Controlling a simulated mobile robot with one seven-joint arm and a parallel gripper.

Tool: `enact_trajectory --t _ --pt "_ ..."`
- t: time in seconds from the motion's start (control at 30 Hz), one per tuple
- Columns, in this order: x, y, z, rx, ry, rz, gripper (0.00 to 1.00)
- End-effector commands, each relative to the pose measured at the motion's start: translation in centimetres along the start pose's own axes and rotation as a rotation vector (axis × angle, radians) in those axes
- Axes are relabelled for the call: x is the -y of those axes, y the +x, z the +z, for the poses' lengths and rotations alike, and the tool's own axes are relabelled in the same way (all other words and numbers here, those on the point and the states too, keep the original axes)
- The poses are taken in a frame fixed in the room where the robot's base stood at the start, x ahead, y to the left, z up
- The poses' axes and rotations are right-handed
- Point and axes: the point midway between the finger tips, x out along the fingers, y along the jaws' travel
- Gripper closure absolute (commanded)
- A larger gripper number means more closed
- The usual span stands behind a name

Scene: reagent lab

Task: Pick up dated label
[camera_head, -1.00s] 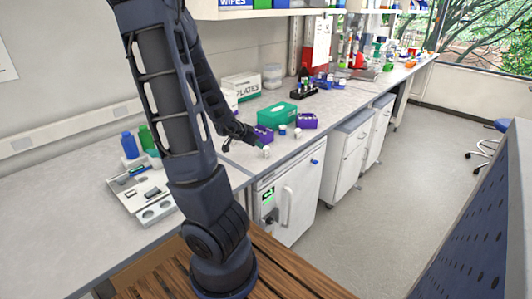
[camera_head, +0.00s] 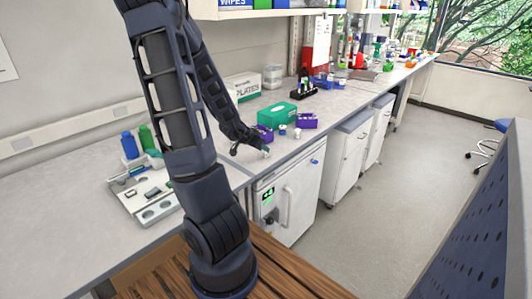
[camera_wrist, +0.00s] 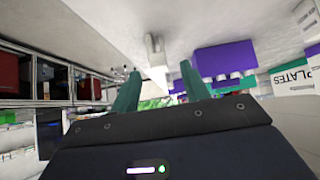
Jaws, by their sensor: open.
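A small white item (camera_head: 266,153) sits on the bench near its front edge; it may be the dated label, but no date can be read on it. My gripper (camera_head: 261,149) is low over the bench, right at this item, and partly hides it. In the wrist view my gripper's two green fingers (camera_wrist: 160,82) are apart. A white piece (camera_wrist: 155,50) shows beyond and between the fingertips, with the fingers not closed on it. I cannot tell whether either finger touches it.
Purple racks (camera_head: 307,121) and a green box (camera_head: 277,115) stand just behind my gripper, with a small white-topped item (camera_head: 297,133) close by. A PLATES box (camera_head: 243,87) is by the wall. A grey tray (camera_head: 124,204) lies at left. Bench between tray and gripper is clear.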

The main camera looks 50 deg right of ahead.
Motion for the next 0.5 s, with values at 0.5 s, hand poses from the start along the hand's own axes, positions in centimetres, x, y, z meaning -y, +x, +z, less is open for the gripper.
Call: enact_trajectory --t 0.5 --pt "0.0 1.6 0.0 0.002 0.0 0.0 0.55"
